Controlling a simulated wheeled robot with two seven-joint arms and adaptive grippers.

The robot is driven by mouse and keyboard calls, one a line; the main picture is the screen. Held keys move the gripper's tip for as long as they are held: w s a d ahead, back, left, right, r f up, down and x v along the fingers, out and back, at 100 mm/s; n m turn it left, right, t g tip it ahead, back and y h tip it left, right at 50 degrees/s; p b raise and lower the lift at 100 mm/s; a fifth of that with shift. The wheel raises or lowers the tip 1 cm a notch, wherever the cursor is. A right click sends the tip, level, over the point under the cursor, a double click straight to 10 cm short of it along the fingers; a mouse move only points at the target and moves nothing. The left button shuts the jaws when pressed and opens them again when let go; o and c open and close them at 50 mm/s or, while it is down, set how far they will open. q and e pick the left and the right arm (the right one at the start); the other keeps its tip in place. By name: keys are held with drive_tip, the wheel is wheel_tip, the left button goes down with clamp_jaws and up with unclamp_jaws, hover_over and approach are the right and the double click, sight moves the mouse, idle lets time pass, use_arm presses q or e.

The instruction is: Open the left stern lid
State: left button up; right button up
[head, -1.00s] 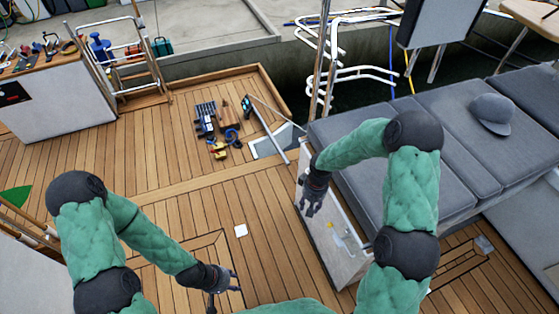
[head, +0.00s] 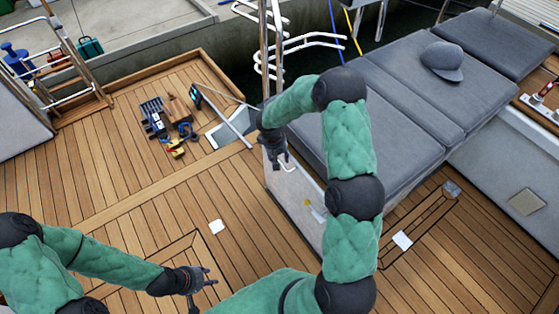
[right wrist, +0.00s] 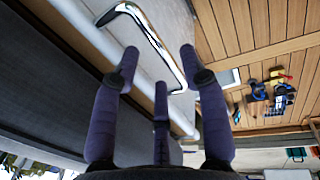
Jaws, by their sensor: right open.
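My right gripper (head: 278,158) hangs at the near left end of the grey cushioned bench, above its pale side panel (head: 295,200). In the right wrist view my right gripper (right wrist: 158,62) is open and empty. A bent chrome handle (right wrist: 155,38) on a pale surface shows between and beyond its fingertips; I cannot tell whether they touch. My left gripper (head: 203,280) is low over the deck with its fingers spread, nothing visible in them. I cannot tell which panel is the left stern lid. An outlined deck panel (head: 180,248) lies near my left gripper, partly hidden by my left arm.
The bench (head: 400,100) carries a grey cap (head: 441,61). Several tools (head: 170,122) lie on the deck at the back. White rails (head: 300,48) stand behind the bench. Another outlined deck panel (head: 425,222) is at the right. The middle-left deck (head: 130,170) is clear.

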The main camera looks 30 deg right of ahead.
drive_tip(key=shift+d+f, duration=0.15)
drive_tip(key=shift+f, duration=0.6)
drive_tip(key=shift+c, duration=0.3)
clamp_jaws()
